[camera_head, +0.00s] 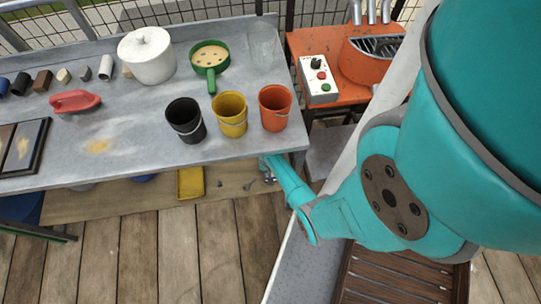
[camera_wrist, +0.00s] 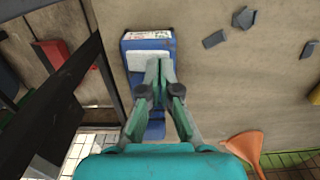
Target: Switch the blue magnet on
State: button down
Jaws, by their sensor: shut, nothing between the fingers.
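A blue box-shaped thing, which looks like the blue magnet (camera_wrist: 133,60), is in the upper middle of the wrist view. It has a white panel and a printed label strip at its far end. My gripper (camera_wrist: 160,66) is shut and empty, its fingertips over the white panel and covering part of the blue body. I cannot tell whether the tips touch it. No switch is clearly seen. In the head view my gripper (camera_head: 268,172) is low by the workbench's front right corner, partly hidden, and the magnet cannot be made out.
Black, yellow and orange buckets (camera_head: 231,115) stand on the grey workbench (camera_head: 140,150) above. An orange stand (camera_head: 301,45) with a button box (camera_head: 318,80) is to its right. In the wrist view a dark frame (camera_wrist: 65,85) is left, grey shards (camera_wrist: 214,39) and an orange funnel (camera_wrist: 245,147) right.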

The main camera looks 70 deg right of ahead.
jog(key=shift+f, duration=0.5)
jog(key=shift+r, duration=3.55)
